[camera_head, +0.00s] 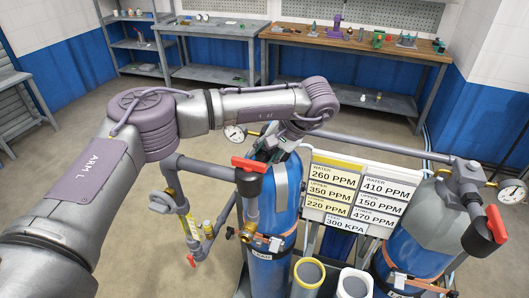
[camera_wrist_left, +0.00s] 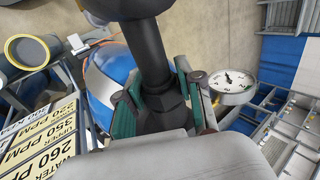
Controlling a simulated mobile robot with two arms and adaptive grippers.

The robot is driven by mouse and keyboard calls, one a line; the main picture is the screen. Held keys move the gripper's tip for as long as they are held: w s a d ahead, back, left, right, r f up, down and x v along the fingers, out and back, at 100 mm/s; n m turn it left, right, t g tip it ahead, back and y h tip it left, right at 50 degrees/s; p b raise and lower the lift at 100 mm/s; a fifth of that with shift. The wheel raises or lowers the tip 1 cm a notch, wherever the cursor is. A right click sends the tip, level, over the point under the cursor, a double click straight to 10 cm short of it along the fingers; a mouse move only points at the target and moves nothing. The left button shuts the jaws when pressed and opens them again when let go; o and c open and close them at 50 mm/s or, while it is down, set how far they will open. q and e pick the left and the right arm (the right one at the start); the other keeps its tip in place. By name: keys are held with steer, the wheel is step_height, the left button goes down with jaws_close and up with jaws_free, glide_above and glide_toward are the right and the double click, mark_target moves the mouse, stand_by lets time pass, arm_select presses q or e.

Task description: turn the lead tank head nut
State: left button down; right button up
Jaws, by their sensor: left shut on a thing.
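The lead tank (camera_head: 283,218) is the blue cylinder in the middle of the head view, with a grey pipe and a red-handled valve (camera_head: 249,165) at its top. My left gripper (camera_head: 277,148) is at the top of this tank. In the left wrist view, the teal fingers of my left gripper (camera_wrist_left: 162,112) are on both sides of the dark head nut (camera_wrist_left: 163,98) and shut on it. A dark pipe rises from the nut. The nut is mostly hidden by my gripper in the head view. My right gripper is not in view.
A second blue tank (camera_head: 415,245) stands at the right with its own red-handled valve (camera_head: 495,222) and gauge (camera_head: 512,192). A sign with PPM labels (camera_head: 355,190) is between the tanks. A gauge (camera_head: 235,133) is close to my left gripper. Workbenches (camera_head: 360,48) line the back wall.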

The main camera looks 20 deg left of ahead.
arm_select(q)
steer(key=shift+d+y, duration=0.1)
steer(key=shift+y, duration=1)
steer(key=shift+r+p, duration=0.1)
steer(key=shift+p, duration=0.2)
steer(key=shift+y, duration=0.3)
steer(key=shift+y+p, duration=0.4)
steer(key=shift+p, duration=0.1)
steer(key=shift+y+p, duration=0.75)
steer(key=shift+y, duration=0.25)
